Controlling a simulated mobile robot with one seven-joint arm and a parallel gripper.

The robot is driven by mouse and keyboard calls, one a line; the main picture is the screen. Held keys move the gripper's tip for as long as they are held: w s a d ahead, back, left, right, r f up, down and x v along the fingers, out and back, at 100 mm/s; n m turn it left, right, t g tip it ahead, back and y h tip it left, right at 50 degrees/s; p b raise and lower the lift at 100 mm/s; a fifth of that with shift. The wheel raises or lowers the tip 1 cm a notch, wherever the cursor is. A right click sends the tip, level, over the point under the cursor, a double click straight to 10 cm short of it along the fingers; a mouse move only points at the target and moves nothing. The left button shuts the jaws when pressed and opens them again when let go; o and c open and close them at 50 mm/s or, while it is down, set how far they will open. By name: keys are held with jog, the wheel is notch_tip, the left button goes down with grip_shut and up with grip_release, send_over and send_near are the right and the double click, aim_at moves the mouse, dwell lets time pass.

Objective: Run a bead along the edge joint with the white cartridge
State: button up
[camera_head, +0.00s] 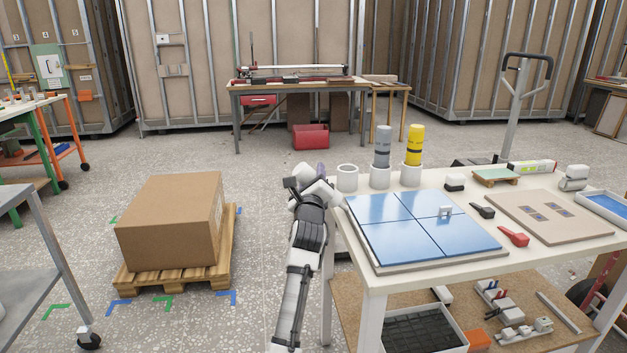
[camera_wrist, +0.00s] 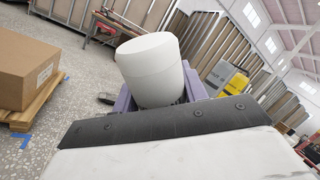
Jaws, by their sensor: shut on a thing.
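My gripper (camera_head: 320,174) is at the left end of the white workbench, beside the leftmost holder cup. In the wrist view, its purple jaws (camera_wrist: 158,100) are shut on the white cartridge (camera_wrist: 155,70), whose blunt round end faces up in the picture. The cartridge's other end is hidden behind the wrist, and in the head view my arm hides most of it. The blue tile panel (camera_head: 400,228) lies flat on the bench, with pale joints between its tiles and a pale border along its edges. The gripper is apart from the panel, behind its left corner.
An empty white cup (camera_head: 347,177) stands beside cups holding a grey cartridge (camera_head: 383,147) and a yellow cartridge (camera_head: 415,145). A black clip tool (camera_head: 482,210), a red one (camera_head: 513,236) and a beige board (camera_head: 550,222) lie right. A boxed pallet (camera_head: 170,220) stands left on the floor.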

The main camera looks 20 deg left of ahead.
jog(key=shift+w+a+r, duration=0.15)
jog(key=shift+w, duration=0.05)
jog(key=shift+w+a, duration=0.55)
jog(key=shift+w, duration=0.3)
jog(key=shift+w+a, duration=0.5)
jog(key=shift+w, duration=0.3)
jog(key=shift+w+a, duration=0.55)
jog(key=shift+w, duration=0.3)
jog(key=shift+f, duration=0.2)
jog(key=shift+s+a+r+p, duration=0.35)
jog(key=shift+a+r+p, duration=0.15)
jog(key=shift+r+p, duration=0.15)
jog(key=shift+s+a+r+p, duration=0.3)
jog(key=shift+a+r+p, duration=0.15)
jog(key=shift+r+p, duration=0.15)
jog(key=shift+s+a+r+p, duration=0.35)
jog(key=shift+a+r+p, duration=0.15)
jog(key=shift+r+p, duration=0.15)
